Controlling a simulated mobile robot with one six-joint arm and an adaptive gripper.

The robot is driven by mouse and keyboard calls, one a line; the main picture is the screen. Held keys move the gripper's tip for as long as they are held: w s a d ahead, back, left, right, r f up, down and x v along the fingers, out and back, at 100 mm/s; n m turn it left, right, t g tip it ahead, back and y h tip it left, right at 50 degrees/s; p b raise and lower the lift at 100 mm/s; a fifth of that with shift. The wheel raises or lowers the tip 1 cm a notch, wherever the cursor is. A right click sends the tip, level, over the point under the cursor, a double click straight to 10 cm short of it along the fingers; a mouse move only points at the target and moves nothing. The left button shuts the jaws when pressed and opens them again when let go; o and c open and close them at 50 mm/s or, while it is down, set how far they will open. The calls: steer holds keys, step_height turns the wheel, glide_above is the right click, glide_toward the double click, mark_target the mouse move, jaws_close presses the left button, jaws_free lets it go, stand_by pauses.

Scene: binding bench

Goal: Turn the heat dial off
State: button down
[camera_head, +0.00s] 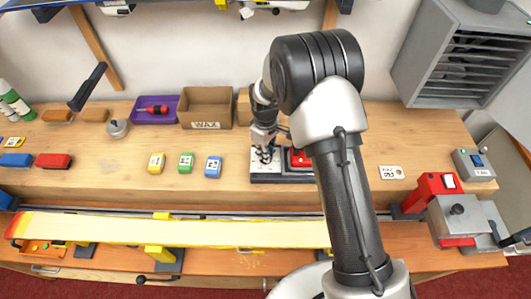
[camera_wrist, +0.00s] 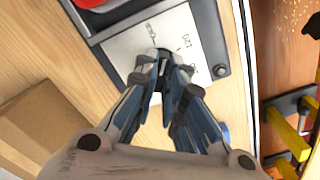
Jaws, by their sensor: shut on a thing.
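The heat control unit is a dark-framed box with a pale dial plate (camera_head: 258,175) and a red switch (camera_head: 300,158) to its right, in the head view. In the wrist view the plate (camera_wrist: 193,30) carries printed marks, one reading 120. The heat dial (camera_wrist: 164,54) is a small dark knob on this plate, mostly hidden between the fingertips. My gripper (camera_wrist: 163,75) points down at the plate and is shut on the dial. In the head view my gripper (camera_head: 264,153) is over the left part of the unit. The dial's pointer is hidden, so its setting cannot be told.
Yellow, green and blue wax blocks (camera_head: 186,163) stand left of the unit. Behind are a cardboard WAX box (camera_head: 207,110) and a purple tray (camera_head: 156,110). A ski (camera_head: 180,230) lies along the front. A paper tag (camera_head: 391,172) lies to the right.

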steer(key=n, duration=0.5)
steer(key=shift+b, duration=0.4)
steer(key=shift+n, duration=0.3)
steer(key=c, duration=1.7)
jaws_free()
steer(key=shift+r, duration=0.1)
step_height(320, 180, up, 12)
steer(key=shift+f, duration=0.1)
